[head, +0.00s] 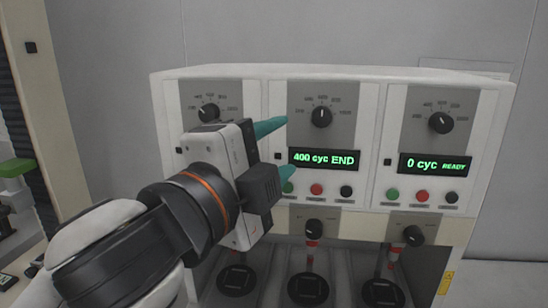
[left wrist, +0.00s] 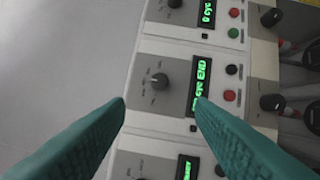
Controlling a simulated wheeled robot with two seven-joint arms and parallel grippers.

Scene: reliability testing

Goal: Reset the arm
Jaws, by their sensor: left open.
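My left gripper (head: 278,149) is open and empty, its two teal fingers pointing at the middle panel of a white testing machine (head: 330,74). In the left wrist view the open fingers (left wrist: 160,108) frame the middle panel's dial and display. The middle display (head: 323,158) reads "400 cyc END". Its black dial (head: 321,117) is above it. Green, red (head: 316,189) and black (head: 346,191) buttons sit below; a finger lies close to the green one. I cannot tell if the fingers touch the panel. My right gripper is not in view.
The right panel's display (head: 434,164) reads "0 cyc READY". My arm hides much of the left panel. Lower black knobs (head: 314,227) and round black bases (head: 308,288) are below the panels. A green-topped item (head: 17,170) stands at the far left.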

